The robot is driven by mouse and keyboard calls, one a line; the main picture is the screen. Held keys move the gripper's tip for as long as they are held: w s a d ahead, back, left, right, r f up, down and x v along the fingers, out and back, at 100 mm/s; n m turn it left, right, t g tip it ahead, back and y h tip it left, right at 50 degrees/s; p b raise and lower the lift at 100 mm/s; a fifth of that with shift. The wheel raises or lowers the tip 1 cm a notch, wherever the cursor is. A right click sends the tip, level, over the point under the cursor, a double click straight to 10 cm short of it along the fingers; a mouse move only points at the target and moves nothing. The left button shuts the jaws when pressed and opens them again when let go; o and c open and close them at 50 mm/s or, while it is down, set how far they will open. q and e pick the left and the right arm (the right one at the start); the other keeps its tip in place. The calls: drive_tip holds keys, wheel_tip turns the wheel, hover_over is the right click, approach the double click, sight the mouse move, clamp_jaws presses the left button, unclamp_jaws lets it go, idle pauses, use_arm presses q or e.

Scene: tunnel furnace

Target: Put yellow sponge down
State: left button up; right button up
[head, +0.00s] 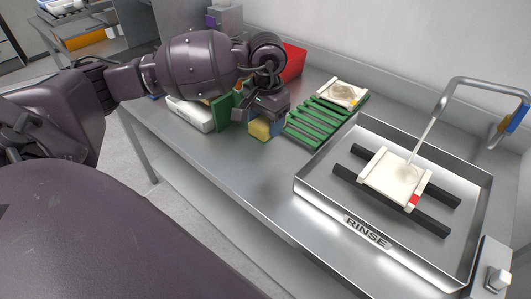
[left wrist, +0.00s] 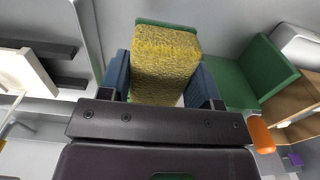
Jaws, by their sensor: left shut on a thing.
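The yellow sponge (head: 260,129) is a small block, and a green layer shows at its far end in the left wrist view (left wrist: 166,66). My left gripper (head: 267,117) is shut on it, with a blue finger pad on each side. In the head view the sponge is low over the metal counter (head: 215,160), left of the green slatted rack (head: 318,124). I cannot tell whether it touches the counter. The gripper covers its upper part. My right gripper is not in view.
A sink marked RINSE (head: 367,231) stands at the right, with a white board (head: 393,181) on dark bars under a tap (head: 440,110). A red bin (head: 293,62) and a white container (head: 191,114) stand nearby. The counter's front is clear.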

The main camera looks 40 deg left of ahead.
sight(266, 164)
use_arm(q)
wheel_tip(266, 164, down, 11)
drive_tip(key=shift+f, duration=0.1)
idle(0.5)
drive_tip(key=shift+f+b, duration=0.15)
drive_tip(key=shift+b, duration=0.2)
drive_tip(key=o, duration=0.8)
wheel_tip(266, 164, up, 12)
drive_tip(key=shift+r, duration=0.25)
idle(0.3)
